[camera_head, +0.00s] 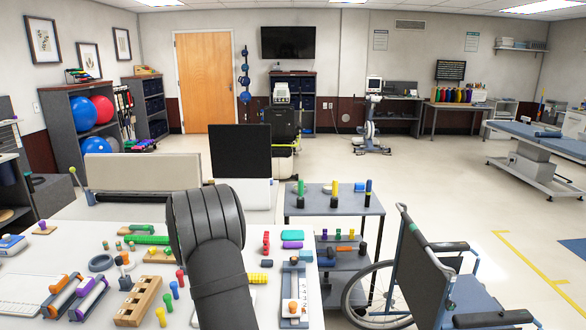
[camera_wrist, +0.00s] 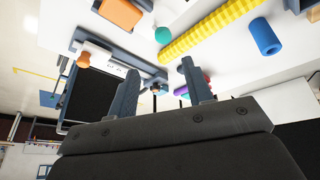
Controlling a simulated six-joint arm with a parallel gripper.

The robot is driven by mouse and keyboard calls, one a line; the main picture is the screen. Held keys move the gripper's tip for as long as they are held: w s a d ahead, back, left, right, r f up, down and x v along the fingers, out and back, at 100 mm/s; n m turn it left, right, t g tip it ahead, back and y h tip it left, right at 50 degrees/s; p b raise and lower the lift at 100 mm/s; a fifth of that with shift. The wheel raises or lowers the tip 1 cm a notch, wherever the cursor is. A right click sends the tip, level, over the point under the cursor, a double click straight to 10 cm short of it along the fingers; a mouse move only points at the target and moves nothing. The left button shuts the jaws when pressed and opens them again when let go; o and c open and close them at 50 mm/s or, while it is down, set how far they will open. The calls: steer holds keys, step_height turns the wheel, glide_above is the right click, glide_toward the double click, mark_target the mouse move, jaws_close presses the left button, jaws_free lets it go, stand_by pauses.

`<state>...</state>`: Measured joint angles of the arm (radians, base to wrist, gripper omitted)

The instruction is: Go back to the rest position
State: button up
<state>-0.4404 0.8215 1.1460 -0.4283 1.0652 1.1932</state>
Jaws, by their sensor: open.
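My gripper (camera_wrist: 158,66) shows in the wrist view with its two dark fingers apart and nothing between them. It is over the white table (camera_head: 120,240), at a tilt, and I cannot tell its exact height. In the head view my dark arm rises from the table's near edge in the middle, and its thick rounded part hides the fingers. A yellow ribbed bar (camera_wrist: 210,30), a blue cylinder (camera_wrist: 265,37) and a teal ball (camera_wrist: 163,35) lie beyond the fingers, apart from them as far as I can see.
A wooden block with holes (camera_head: 138,302) and colored pegs stand left of my arm. A grey board with an orange knob (camera_head: 293,306) lies to the right. A grey cart (camera_head: 335,207) and a wheelchair (camera_head: 430,275) stand right of the table. Open floor lies behind.

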steer(key=v, duration=0.6)
steer(key=s+d+f+m+g+y, duration=0.1)
steer(key=f, duration=0.2)
steer(key=s+d+f+m+g+y, duration=0.1)
steer(key=f+y, duration=0.1)
steer(key=f, duration=0.2)
steer(key=s+d+f+m+g+y, duration=0.1)
steer(key=f+m, duration=0.1)
steer(key=f, duration=0.1)
steer(key=shift+d+f+g+y, duration=0.15)
steer(key=shift+d+g+y, duration=0.15)
steer(key=shift+g, duration=0.1)
steer(key=shift+s+d+f+m+g+y, duration=0.15)
steer(key=shift+d+f+m+y, duration=0.1)
steer(key=shift+f+m+y, duration=0.3)
steer(key=shift+s+d+f+m+g+y, duration=0.15)
steer(key=shift+s+d+f+m+y, duration=0.1)
steer(key=shift+f+m+y, duration=0.3)
steer(key=shift+d+f+m+y, duration=0.3)
steer(key=shift+f+m+y, duration=0.2)
steer(key=shift+w+d+f+m+y, duration=0.2)
steer(key=shift+d+f+m+y, duration=0.25)
steer(key=shift+m+y, duration=0.5)
steer(key=shift+o, duration=0.3)
